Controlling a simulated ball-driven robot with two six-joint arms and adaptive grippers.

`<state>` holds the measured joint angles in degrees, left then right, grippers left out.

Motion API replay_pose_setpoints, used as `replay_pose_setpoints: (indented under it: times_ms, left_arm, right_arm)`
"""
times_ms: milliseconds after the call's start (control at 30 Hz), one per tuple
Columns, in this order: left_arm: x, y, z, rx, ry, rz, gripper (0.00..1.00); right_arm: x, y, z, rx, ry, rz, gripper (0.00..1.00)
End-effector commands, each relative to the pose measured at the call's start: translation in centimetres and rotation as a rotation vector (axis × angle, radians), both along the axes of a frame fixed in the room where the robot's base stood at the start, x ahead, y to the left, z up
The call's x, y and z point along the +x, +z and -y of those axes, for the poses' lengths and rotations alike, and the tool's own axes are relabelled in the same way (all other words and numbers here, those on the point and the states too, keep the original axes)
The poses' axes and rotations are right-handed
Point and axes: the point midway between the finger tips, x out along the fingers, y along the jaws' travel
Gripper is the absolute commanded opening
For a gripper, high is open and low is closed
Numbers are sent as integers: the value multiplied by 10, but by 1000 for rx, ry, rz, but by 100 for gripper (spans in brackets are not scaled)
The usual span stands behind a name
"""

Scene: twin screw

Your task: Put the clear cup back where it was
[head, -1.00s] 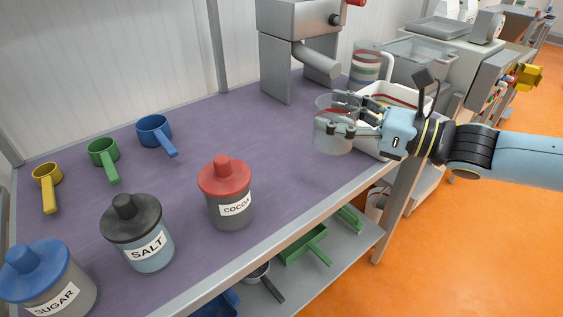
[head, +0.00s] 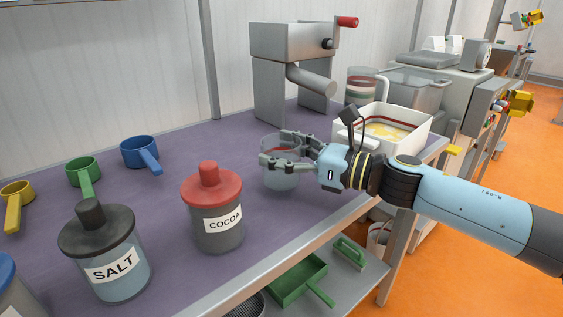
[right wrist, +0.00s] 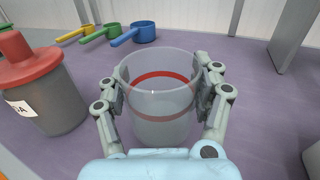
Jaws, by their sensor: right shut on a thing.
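The clear cup (head: 281,178) is a see-through beaker with a red band, upright over the purple table top to the right of the cocoa jar. My right gripper (head: 284,152) is shut on it, with one finger on each side. In the right wrist view the cup (right wrist: 158,110) stands between the two fingers of the right gripper (right wrist: 160,92), and the red band shows through its wall. I cannot tell whether its base touches the table. My left gripper is not in view.
The red-lidded cocoa jar (head: 214,215) stands left of the cup, with the salt jar (head: 108,258) nearer. Yellow, green and blue scoops (head: 140,152) lie at the back left. A grey machine (head: 290,70) and a white bin (head: 390,120) stand behind and right.

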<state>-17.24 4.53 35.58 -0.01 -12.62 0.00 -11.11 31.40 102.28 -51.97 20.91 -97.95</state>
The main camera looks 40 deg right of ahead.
Motion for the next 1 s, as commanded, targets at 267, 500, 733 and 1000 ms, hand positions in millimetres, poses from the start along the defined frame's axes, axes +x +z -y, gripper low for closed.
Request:
replay_pose_setpoints:
  times_ms: [267,500,733,1000]
  left_arm:
    - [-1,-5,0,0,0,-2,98]
    - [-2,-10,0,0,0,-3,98]
    - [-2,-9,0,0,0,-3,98]
    - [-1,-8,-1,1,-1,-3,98]
  right_arm:
    - [0,-17,0,0,1,2,27]
    - [0,-22,0,0,1,1,27]
    - [0,-20,0,0,0,1,92]
    - [0,-20,0,0,0,1,92]
